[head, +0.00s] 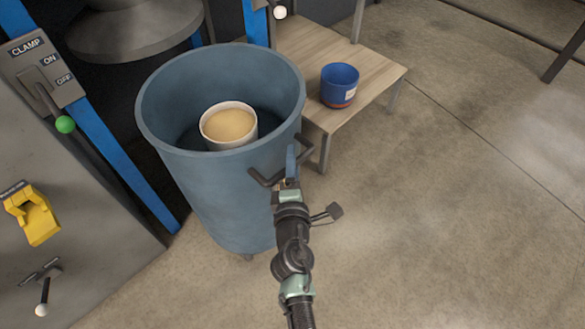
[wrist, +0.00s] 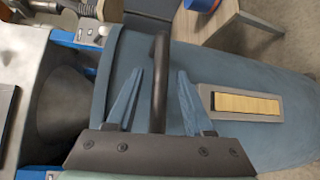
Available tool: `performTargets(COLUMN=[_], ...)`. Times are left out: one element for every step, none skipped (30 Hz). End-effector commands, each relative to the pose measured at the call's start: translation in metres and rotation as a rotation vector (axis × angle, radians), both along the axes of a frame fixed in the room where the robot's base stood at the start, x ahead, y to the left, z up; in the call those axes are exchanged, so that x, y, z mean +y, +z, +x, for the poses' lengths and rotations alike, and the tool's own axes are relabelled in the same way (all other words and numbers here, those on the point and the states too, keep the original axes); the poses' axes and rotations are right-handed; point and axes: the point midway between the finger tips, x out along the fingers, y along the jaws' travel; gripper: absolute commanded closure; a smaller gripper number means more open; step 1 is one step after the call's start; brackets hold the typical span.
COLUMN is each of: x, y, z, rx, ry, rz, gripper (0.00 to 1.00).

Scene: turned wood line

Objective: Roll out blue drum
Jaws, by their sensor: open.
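The blue drum (head: 215,190) stands upright and open-topped on the floor, close against the machine. A white tub (head: 228,126) with a tan filling is inside it. A dark bar handle (head: 268,178) sticks out from the drum's right side. My gripper (head: 291,163) is at this handle. In the wrist view, my gripper (wrist: 161,76) is open, with the handle bar (wrist: 159,85) passing between its two blue fingers. Gaps show on both sides of the bar. The drum's wall (wrist: 240,75) fills much of that view, with a framed yellowish plate (wrist: 245,104) on it.
A grey machine with blue posts is at the left; its clamp panel (head: 42,62) has a green-knobbed lever (head: 65,124). A grey cone-shaped part (head: 135,30) is behind the drum. A wooden table (head: 370,65) with a blue pot (head: 339,85) stands close right. Floor at front right is clear.

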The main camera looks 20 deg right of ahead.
Motion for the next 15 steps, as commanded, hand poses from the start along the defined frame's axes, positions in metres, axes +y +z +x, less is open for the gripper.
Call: performTargets(x=[0.001,0.002,0.003,0.005,0.006,0.009,0.011,0.013,0.017,0.019,0.022,0.025,0.028,0.03,0.034], y=[0.0,0.0,0.0,0.001,0.001,0.002,0.003,0.003,0.003,0.005,0.005,0.006,0.007,0.008,0.009], z=[-0.002,-0.004,-0.007,-0.009,-0.013,-0.018,-0.023,-0.028,-0.035,-0.04,-0.045,-0.053,-0.058,-0.063,-0.07], rx=[0.001,0.001,0.001,0.002,0.002,0.003,0.003,0.004,0.004,0.003,0.003,0.004,0.004,0.004,0.003], ry=[0.0,0.0,0.0,0.001,0.001,0.001,0.001,0.001,0.001,0.002,0.002,0.001,0.001,0.001,0.001], rz=[0.0,0.0,0.0,0.0,0.0,0.001,0.001,0.0,0.0,0.001,0.001,0.001,0.0,0.0,0.001], gripper=[0.48,0.48,0.48,0.48,0.48,0.48,0.48,0.48,0.48,0.48,0.48,0.48,0.48,0.48,0.48])
